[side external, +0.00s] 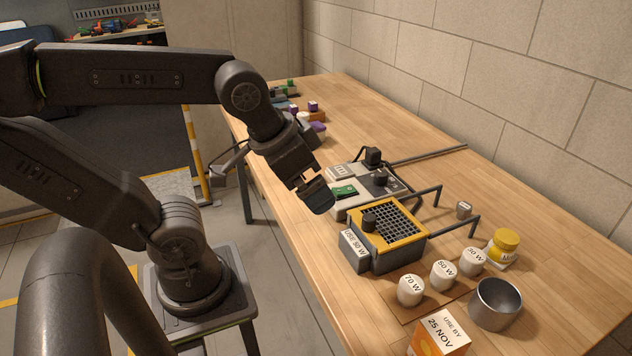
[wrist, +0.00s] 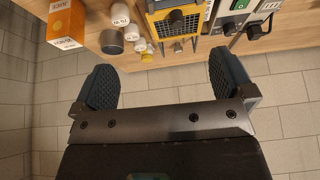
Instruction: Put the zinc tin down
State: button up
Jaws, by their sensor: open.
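A grey metal tin (side external: 496,303), open at the top, stands upright on the wooden table at the near right; I take it as the zinc tin. It also shows in the wrist view (wrist: 111,42). A much smaller grey metal pot (side external: 463,210) stands farther back, behind the yellow-topped unit. My gripper (side external: 318,196) hangs in the air near the table's left edge, well away from both. In the wrist view my gripper (wrist: 163,86) has its two dark fingers wide apart, with nothing between them.
A yellow-topped grid unit (side external: 389,222) labelled "USE 50 W" stands mid-table. White pots (side external: 443,275) marked 70 W, 50 W and 30 W stand in a row near the tin. The right of the table is clear.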

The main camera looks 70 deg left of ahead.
dwell(0.4)
jog(key=w+d+r+m+g+y, duration=0.1)
jog(key=w+d+m, duration=0.3)
jog(key=w+m, duration=0.3)
jog(key=w+d+r+m+g, duration=0.1)
jog(key=w+d+r+m, duration=0.1)
jog(key=w+d+m, duration=0.55)
jog(key=w+d+f+m+y, duration=0.3)
jog(key=w+d+f+m, duration=0.8)
jog(key=d+f, duration=0.25)
send_near(488, 303)
jog(key=shift+n+g, duration=0.25)
jog(key=shift+g, duration=0.15)
jog(key=shift+w+x, duration=0.15)
jog(key=shift+x, duration=1.2)
jog(key=shift+w+x, duration=0.15)
jog(key=shift+x, duration=1.2)
jog(key=shift+r, duration=0.15)
jog(key=c, duration=0.9)
